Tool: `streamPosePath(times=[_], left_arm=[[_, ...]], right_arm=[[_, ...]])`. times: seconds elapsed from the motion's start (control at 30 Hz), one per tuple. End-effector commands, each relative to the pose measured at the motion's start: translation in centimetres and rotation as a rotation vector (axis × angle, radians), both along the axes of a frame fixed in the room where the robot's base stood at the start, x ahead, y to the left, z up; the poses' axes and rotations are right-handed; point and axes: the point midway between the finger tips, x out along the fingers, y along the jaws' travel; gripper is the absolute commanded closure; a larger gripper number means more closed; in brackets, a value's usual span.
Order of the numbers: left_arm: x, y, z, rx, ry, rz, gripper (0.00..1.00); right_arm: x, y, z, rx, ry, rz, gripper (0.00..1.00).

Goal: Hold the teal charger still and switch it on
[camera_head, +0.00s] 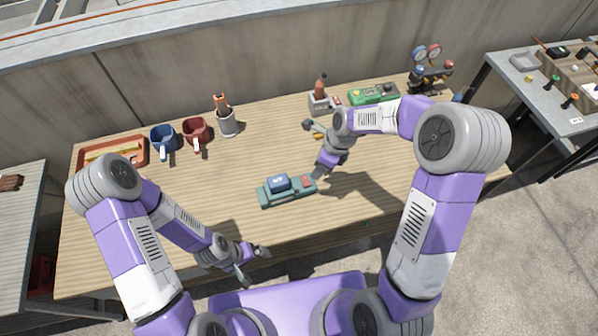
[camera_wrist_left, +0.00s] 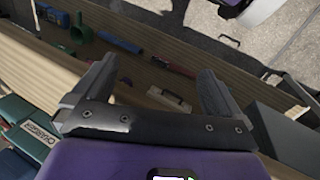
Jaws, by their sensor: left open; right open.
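My left gripper (camera_head: 256,265) is open and empty by the table's front edge, in front of the charger.
On the table (camera_head: 130,220) stand an orange tray (camera_head: 80,160), a blue mug (camera_head: 163,138), a red mug (camera_head: 196,132), a grey cup (camera_head: 228,122), a green case (camera_head: 374,95) and a gauge set (camera_head: 428,75). The table left of the charger is clear.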

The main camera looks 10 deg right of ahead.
Motion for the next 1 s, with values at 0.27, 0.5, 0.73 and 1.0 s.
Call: streamPosePath(times=[0.27,0.5,0.73,1.0], left_arm=[[-0.3,-0.7,0.3,-0.027,0.063,0.034,0.00],[0.0,-5.9,1.2,-0.164,0.338,0.122,0.00],[1.2,-9.0,3.9,-0.275,0.646,0.271,0.00],[7.8,-3.4,6.1,-0.497,0.928,0.809,0.00]], right_arm=[[0.0,0.0,0.1,0.000,0.000,0.000,0.57],[0.0,0.0,0.1,0.000,0.000,0.000,0.57],[0.0,0.0,0.0,0.000,0.000,0.000,0.57],[0.0,0.0,0.0,0.000,0.000,0.000,0.57]])
